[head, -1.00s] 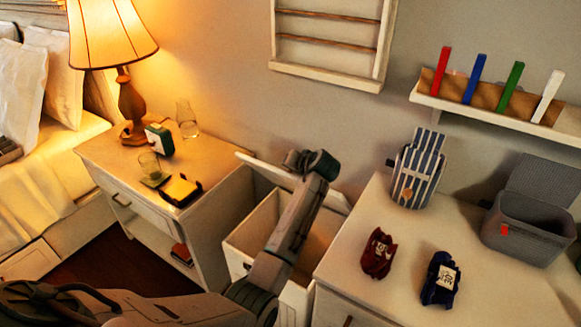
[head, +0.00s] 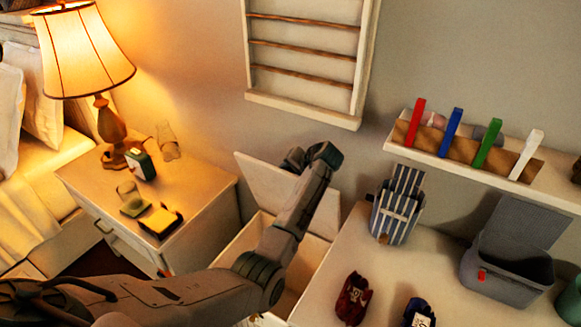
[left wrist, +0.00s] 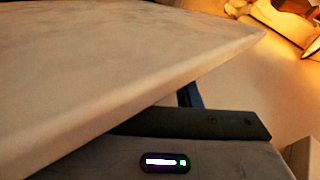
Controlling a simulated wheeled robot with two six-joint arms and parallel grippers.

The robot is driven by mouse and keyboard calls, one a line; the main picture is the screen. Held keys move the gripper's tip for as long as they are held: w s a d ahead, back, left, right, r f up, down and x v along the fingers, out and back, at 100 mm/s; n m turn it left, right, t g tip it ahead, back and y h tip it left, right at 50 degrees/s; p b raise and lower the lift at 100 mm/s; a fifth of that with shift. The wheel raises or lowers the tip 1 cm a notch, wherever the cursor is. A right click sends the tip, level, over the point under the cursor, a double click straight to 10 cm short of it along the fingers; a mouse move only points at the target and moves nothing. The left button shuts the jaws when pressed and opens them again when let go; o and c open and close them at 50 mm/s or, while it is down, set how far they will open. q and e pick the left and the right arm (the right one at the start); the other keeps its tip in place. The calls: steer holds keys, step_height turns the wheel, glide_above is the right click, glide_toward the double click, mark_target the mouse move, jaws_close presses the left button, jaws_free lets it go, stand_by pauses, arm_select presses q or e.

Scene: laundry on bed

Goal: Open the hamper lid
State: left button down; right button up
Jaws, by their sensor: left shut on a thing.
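The hamper (head: 252,232) is a white box between the nightstand and the dresser. Its white lid (head: 262,182) is raised and tilted back towards the wall, so the hamper's mouth is open. My left arm reaches across the hamper, and my left gripper (head: 310,160) is at the raised lid, shut on it. The fingertips are mostly hidden. In the left wrist view the lid (left wrist: 110,75) fills the upper left as a broad pale panel, its edge crossing close over my dark gripper (left wrist: 190,122). My right gripper is not in view.
The nightstand (head: 200,208) on the left holds a lit lamp (head: 108,130), a glass and small items. The dresser (head: 385,270) on the right carries a striped holder (head: 398,212), a grey bin (head: 508,275) and dark red and blue bundles. A wall shelf (head: 480,165) hangs above.

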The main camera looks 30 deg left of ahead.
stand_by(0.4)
arm_select(q)
steer(key=c, duration=1.1)
jaws_free()
steer(key=shift+w, duration=0.1)
steer(key=b+v, duration=0.2)
steer(key=v, duration=0.8)
steer(key=shift+d+r, duration=0.2)
steer(key=shift+d, duration=0.1)
